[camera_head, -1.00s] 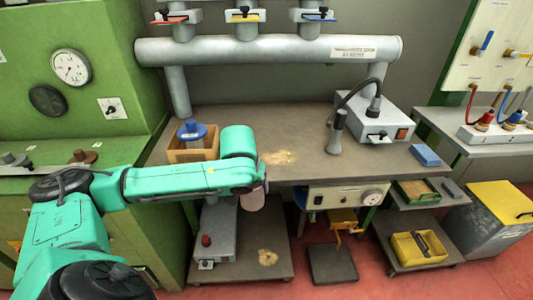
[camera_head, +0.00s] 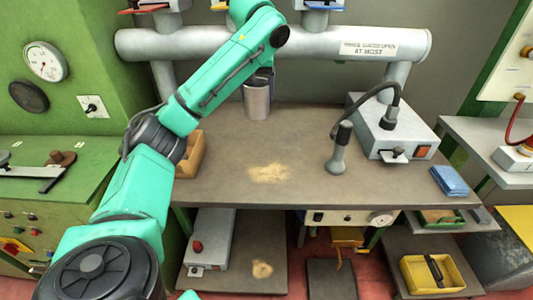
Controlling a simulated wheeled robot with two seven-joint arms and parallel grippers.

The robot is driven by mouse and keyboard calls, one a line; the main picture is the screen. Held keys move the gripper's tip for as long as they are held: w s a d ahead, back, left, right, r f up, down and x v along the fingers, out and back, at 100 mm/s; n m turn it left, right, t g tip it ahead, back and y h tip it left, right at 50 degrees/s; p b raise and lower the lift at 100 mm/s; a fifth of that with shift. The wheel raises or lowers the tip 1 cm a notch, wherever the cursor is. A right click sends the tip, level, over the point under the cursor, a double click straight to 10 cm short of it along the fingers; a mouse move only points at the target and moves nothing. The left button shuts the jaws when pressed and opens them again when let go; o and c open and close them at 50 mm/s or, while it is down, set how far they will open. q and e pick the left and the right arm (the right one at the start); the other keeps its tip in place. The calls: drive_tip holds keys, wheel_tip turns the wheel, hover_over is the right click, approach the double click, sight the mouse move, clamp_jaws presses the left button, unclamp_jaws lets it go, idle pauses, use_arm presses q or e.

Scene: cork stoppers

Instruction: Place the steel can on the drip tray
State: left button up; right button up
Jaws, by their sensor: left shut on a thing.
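The steel can (camera_head: 256,102) is a plain grey, slightly tapered cylinder. It shows upright at the back of the workbench, below the end of my left arm. My left gripper (camera_head: 264,78) is shut on it near its top; the fingers are mostly hidden behind the arm. I cannot tell whether the can's base touches the bench top or hangs just above it. I cannot pick out a drip tray for certain in this view. My right gripper is not in view.
The bench top (camera_head: 225,170) is mostly clear, with a patch of cork dust (camera_head: 269,173). A wooden box (camera_head: 190,155) stands left, partly behind my arm. A grey unit with a hose (camera_head: 385,125) stands right. A thick pipe (camera_head: 310,42) crosses behind.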

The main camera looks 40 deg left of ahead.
sight(252, 112)
use_arm(q)
drive_tip(key=f+b, duration=0.1)
drive_tip(key=f, duration=0.1)
drive_tip(key=s+f+b, duration=0.1)
drive_tip(key=f, duration=0.1)
drive_tip(key=s+f+b, duration=0.1)
drive_tip(key=f, duration=0.1)
drive_tip(key=shift+s+d+f, duration=0.15)
drive_tip(key=shift+s, duration=0.1)
drive_tip(key=f, duration=0.3)
drive_tip(key=f+b, duration=0.1)
drive_tip(key=f, duration=0.3)
drive_tip(key=f+b, duration=0.1)
drive_tip(key=f, duration=0.2)
drive_tip(key=shift+w+f, duration=0.25)
drive_tip(key=shift+w, duration=0.05)
drive_tip(key=shift+w+f, duration=0.1)
drive_tip(key=shift+f, duration=0.35)
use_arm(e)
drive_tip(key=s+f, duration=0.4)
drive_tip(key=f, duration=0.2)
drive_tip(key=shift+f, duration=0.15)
use_arm(q)
drive_tip(key=o, duration=1.3)
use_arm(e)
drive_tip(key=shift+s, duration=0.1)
